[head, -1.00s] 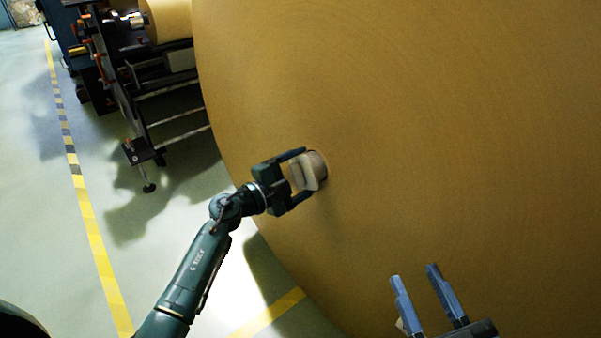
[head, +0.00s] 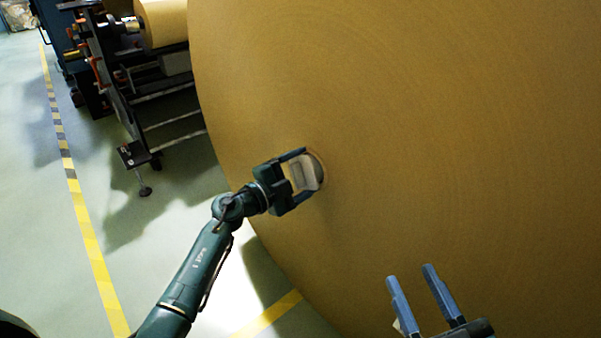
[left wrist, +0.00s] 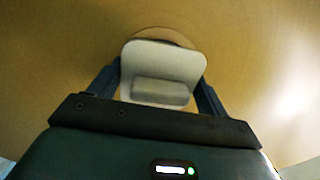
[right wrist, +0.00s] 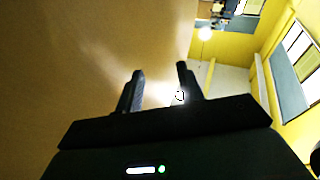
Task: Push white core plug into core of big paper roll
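The big paper roll (head: 420,130) fills the right of the head view, its flat brown end face towards me. The white core plug (head: 303,177) is at the core in that face; its flat plate with a raised block also shows in the left wrist view (left wrist: 165,65). Its inner end is hidden in the core opening, and a rim of the opening shows behind the plate. My left gripper (head: 306,174) is shut on the plug, one finger on each side, fingertips close to the roll face. My right gripper (head: 409,282) is open and empty, low in front of the roll.
A dark machine frame (head: 120,75) with a smaller brown roll (head: 163,20) stands behind at the upper left. A yellow floor line (head: 88,235) runs along the left. The floor between the line and the big roll is open.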

